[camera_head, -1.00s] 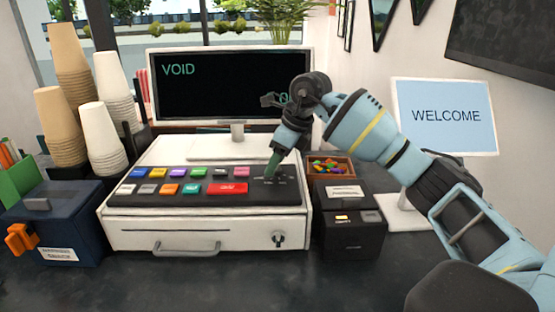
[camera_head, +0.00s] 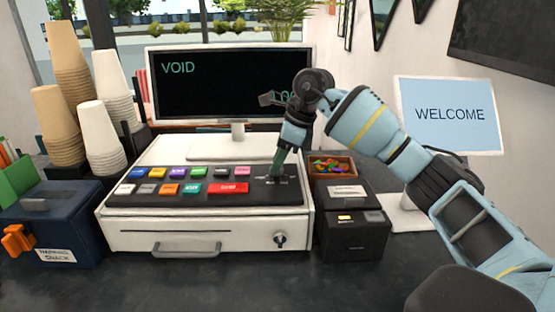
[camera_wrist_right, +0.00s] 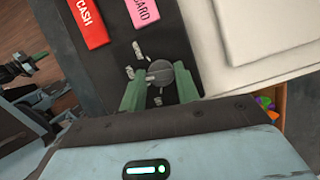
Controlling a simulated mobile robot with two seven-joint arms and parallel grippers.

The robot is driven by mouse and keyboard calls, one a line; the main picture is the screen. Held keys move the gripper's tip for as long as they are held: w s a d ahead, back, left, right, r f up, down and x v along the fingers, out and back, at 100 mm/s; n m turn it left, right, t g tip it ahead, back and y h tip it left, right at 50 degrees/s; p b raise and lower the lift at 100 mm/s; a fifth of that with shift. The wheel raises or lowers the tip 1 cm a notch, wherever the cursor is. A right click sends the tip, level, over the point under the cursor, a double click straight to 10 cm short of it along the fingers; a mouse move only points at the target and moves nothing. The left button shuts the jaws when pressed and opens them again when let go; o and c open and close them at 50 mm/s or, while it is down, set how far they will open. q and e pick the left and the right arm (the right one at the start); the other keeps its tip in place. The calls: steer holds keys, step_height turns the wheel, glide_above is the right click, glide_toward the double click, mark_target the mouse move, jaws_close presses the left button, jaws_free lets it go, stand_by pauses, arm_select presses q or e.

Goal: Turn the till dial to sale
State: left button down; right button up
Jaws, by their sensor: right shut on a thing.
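The till (camera_head: 130,215) is a white register with coloured keys on a black panel. Its monitor (camera_head: 215,85) reads VOID; a number at lower right is partly covered by my right arm. The dial (camera_wrist_right: 159,73) is a small round grey knob with pale marks around it, near the CASH and CARD keys. My right gripper (camera_head: 277,174) reaches down to the panel's right end. In the right wrist view its green fingers (camera_wrist_right: 158,88) are shut on the dial, one on each side. What looks like my left gripper (camera_wrist_right: 28,66) shows at that view's left edge, away from the till.
A black card device (camera_head: 353,238) and a wooden box of colourful pieces (camera_head: 332,167) stand right of the till. A WELCOME sign (camera_head: 449,125) is further right. Cup stacks (camera_head: 103,140) and a dark blue box (camera_head: 55,222) stand left. The counter front is clear.

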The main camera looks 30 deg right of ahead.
steer(key=n+g+y+b, duration=0.1)
steer(key=n, duration=0.3)
steer(key=shift+w+f, duration=0.1)
steer(key=shift+w, duration=0.05)
arm_select(q)
steer(key=shift+s+d+f+g+b, duration=0.15)
steer(key=shift+s+d+f+b, duration=0.05)
steer(key=shift+s+f, duration=0.4)
steer(key=shift+s+d+f+g+b, duration=0.2)
steer(key=shift+s+f, duration=0.2)
steer(key=shift+f, duration=0.3)
arm_select(e)
steer(key=shift+n+g, duration=0.6)
steer(key=shift+n, duration=0.4)
arm_select(q)
steer(key=shift+a, duration=0.1)
arm_select(e)
steer(key=shift+d, duration=0.1)
steer(key=o, duration=1)
steer(key=shift+c, duration=0.2)
steer(key=shift+r, duration=0.2)
arm_select(q)
steer(key=shift+s+f+b, duration=0.25)
steer(key=shift+f+b, duration=0.1)
steer(key=shift+f, duration=0.05)
arm_select(e)
steer(key=v, duration=0.7)
steer(key=shift+r, duration=0.25)
